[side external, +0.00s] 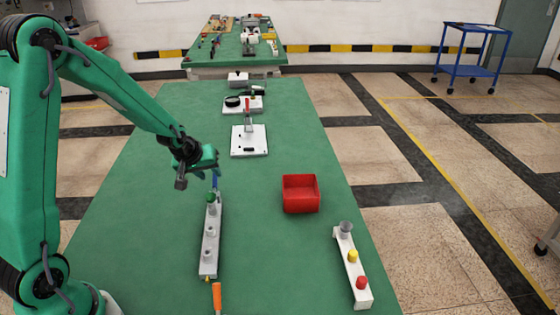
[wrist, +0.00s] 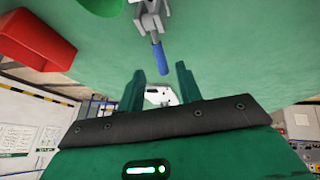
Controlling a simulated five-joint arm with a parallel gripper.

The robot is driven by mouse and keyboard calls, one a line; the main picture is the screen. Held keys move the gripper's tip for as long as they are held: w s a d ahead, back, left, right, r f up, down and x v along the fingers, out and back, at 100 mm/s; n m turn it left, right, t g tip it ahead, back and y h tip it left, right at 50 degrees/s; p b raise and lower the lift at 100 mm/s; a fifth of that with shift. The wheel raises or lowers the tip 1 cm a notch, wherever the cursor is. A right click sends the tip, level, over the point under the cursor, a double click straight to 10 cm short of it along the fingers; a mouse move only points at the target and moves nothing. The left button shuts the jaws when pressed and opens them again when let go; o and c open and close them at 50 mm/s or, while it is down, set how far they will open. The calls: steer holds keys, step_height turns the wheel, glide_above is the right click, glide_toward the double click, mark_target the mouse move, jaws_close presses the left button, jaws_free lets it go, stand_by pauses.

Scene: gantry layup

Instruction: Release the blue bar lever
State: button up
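The blue bar lever (side external: 215,183) shows in the side external view as a short blue handle near the far end of a grey bar fixture (side external: 208,262), just below my gripper (side external: 211,168). In the wrist view the blue handle (wrist: 160,60) hangs from a grey metal bracket (wrist: 148,19). It lies in line with the gap between the fingertips of my gripper (wrist: 159,72). The two green fingers stand apart, and no contact with the handle shows. The side external view does not show the finger gap clearly.
A red bin (side external: 301,204) stands right of the fixture; a white rack (side external: 348,267) with grey, yellow and red knobs is farther right. An orange handle (side external: 217,297) is at the near end. A white plate (side external: 249,149) with a red-handled clamp lies beyond. Green table between is clear.

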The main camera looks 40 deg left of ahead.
mark_target(214, 177)
steer(key=shift+v, duration=2.25)
steer(key=shift+w+a+g, duration=0.35)
steer(key=shift+w+g, duration=0.25)
steer(key=shift+w, duration=0.05)
steer(key=shift+x, duration=3.85)
steer(key=shift+d, duration=0.15)
jaws_close()
